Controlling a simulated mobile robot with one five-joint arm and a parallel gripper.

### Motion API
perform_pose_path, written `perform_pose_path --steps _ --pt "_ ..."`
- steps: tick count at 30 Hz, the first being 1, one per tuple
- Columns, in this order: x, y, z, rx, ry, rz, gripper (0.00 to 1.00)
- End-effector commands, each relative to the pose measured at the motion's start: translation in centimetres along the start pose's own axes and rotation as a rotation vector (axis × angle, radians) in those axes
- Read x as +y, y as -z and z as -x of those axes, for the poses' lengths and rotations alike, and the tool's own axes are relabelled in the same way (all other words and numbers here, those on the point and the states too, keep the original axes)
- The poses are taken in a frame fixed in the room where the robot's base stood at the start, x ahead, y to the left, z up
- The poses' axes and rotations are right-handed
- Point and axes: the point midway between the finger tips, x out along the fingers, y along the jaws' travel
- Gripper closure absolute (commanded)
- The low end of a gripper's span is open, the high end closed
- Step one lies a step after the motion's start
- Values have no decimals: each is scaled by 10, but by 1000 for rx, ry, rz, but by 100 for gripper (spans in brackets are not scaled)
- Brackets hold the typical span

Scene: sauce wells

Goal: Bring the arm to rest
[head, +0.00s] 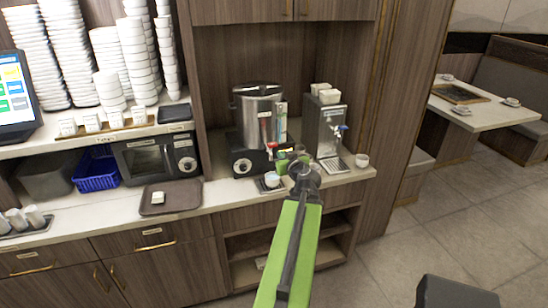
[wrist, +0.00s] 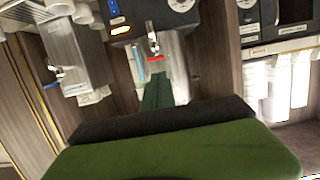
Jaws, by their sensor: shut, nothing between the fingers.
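My arm reaches forward over the counter in the head view, extended and raised, with its green link running up from the bottom. My gripper (head: 289,160) is at its far end, in front of the steel urn (head: 258,112) and over the counter edge. It is shut and empty. In the wrist view, which looks upside down, dark green fingers (wrist: 158,92) point toward the urn's tap area. I cannot tell from the pictures how far the fingers are from the urn.
A small cup (head: 272,179) sits under the urn. A steel dispenser (head: 327,130) with a blue tap and a white cup (head: 362,160) stand to the right. A brown tray (head: 170,198) lies to the left. Open floor (head: 430,240) lies at the right.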

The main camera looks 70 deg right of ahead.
Motion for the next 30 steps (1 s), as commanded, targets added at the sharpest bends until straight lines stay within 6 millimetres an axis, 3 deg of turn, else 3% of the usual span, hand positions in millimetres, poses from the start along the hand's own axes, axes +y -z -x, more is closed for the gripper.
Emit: perform_pose_path --steps 12,17,20,25,30 --pt "16 -1 2 0 -20 -5 100" --pt "5 1 -2 0 -3 -1 100" --pt "-44 5 -20 0 65 16 100" --pt "-187 12 -50 0 258 65 100" --pt "-339 5 -52 -19 457 161 100"
